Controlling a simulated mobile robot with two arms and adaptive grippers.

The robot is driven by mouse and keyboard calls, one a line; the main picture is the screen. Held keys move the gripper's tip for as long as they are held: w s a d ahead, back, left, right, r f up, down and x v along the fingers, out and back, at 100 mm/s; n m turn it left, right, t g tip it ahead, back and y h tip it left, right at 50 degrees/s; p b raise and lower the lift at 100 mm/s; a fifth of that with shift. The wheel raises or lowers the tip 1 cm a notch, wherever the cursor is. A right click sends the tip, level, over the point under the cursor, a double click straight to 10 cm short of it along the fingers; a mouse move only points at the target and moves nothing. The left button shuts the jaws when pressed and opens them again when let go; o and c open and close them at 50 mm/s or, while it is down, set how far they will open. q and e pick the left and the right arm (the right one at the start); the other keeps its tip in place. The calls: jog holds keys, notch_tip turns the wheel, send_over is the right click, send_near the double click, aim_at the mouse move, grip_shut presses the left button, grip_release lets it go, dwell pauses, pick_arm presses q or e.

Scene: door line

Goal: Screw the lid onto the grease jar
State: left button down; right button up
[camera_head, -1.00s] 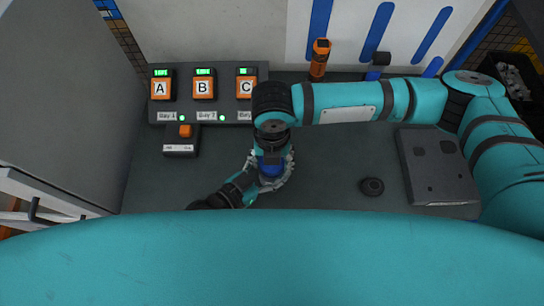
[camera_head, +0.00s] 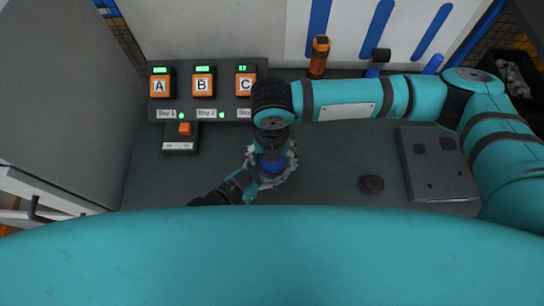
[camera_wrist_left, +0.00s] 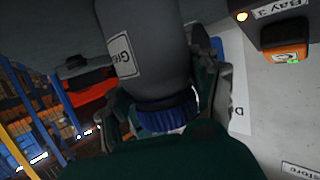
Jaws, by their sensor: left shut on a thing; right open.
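The grease jar (camera_wrist_left: 150,40) is a grey cylinder with a white label, partly readable, in the left wrist view. A blue ribbed lid (camera_wrist_left: 165,114) is at its end in that view. I cannot tell whether it is fully seated. In the head view, blue (camera_head: 271,165) shows below my right wrist, and the jar is hidden. My left gripper (camera_head: 246,182) comes in from the lower left and is shut on the jar, its grip partly hidden. My right gripper (camera_head: 271,157) points down over the lid, open, with its fingers around the blue part.
A charger row (camera_head: 203,88) marked A, B, C stands at the back left, with a small switch box (camera_head: 180,140) before it. A black disc (camera_head: 371,184) and a grey block (camera_head: 437,165) lie to the right. An orange tool (camera_head: 318,55) stands behind my right arm.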

notch_tip(320, 180, up, 4)
jog(key=shift+w+f, duration=0.1)
jog(key=shift+w, duration=0.05)
jog(key=shift+c, duration=1)
jog(key=shift+n, duration=0.3)
jog(key=shift+c, duration=0.3)
jog(key=n, duration=0.1)
jog(key=r+n, duration=0.1)
jog(key=n, duration=0.2)
jog(key=shift+r+n, duration=0.25)
jog(key=shift+n, duration=0.15)
jog(key=n, duration=0.2)
jog(key=r+n, duration=0.1)
jog(key=n, duration=0.3)
jog(key=r+n, duration=0.1)
jog(key=n, duration=0.1)
jog(key=shift+f, duration=4)
